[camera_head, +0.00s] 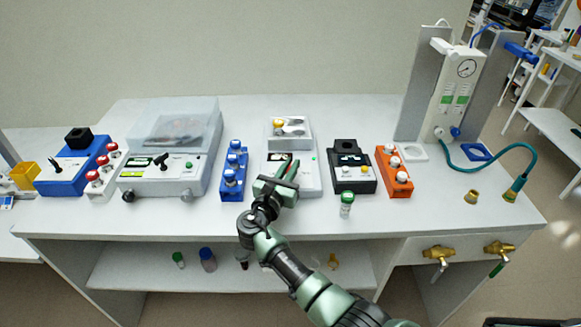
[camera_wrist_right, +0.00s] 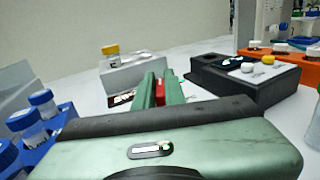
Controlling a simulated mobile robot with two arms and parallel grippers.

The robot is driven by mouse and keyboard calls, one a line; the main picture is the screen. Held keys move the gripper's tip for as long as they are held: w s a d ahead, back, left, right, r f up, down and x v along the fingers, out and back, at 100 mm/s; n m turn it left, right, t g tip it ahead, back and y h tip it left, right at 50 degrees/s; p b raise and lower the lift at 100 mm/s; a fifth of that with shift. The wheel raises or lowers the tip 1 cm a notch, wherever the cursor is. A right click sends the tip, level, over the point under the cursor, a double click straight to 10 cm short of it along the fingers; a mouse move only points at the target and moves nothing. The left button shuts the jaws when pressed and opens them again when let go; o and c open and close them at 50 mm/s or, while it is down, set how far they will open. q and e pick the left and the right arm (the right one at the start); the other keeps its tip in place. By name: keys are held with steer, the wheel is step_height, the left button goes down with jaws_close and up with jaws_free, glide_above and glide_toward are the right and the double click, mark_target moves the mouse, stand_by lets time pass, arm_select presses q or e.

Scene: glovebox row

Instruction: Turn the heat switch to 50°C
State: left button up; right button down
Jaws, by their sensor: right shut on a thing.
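The white heating device (camera_head: 307,178) stands mid-bench, with a raised block on top carrying a yellow-capped vial (camera_head: 279,125). In the right wrist view the device (camera_wrist_right: 135,75) lies straight ahead. My right gripper (camera_head: 287,168) is at the device's front panel. In the right wrist view its two green fingers (camera_wrist_right: 161,90) are shut on a small red switch (camera_wrist_right: 160,86). The fingers and gripper body hide most of the panel, so I cannot read the switch's setting. My left gripper is out of view.
A blue rack (camera_head: 234,182) of vials stands close left of my right gripper. A black device (camera_head: 352,182), a green-capped vial (camera_head: 347,205) and an orange rack (camera_head: 394,183) are to the right. The bench front (camera_head: 215,217) is mostly clear.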

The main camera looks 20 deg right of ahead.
steer(key=c, duration=1.5)
jaws_free()
steer(key=b+v, duration=0.1)
steer(key=v, duration=0.7)
steer(key=shift+d, duration=0.1)
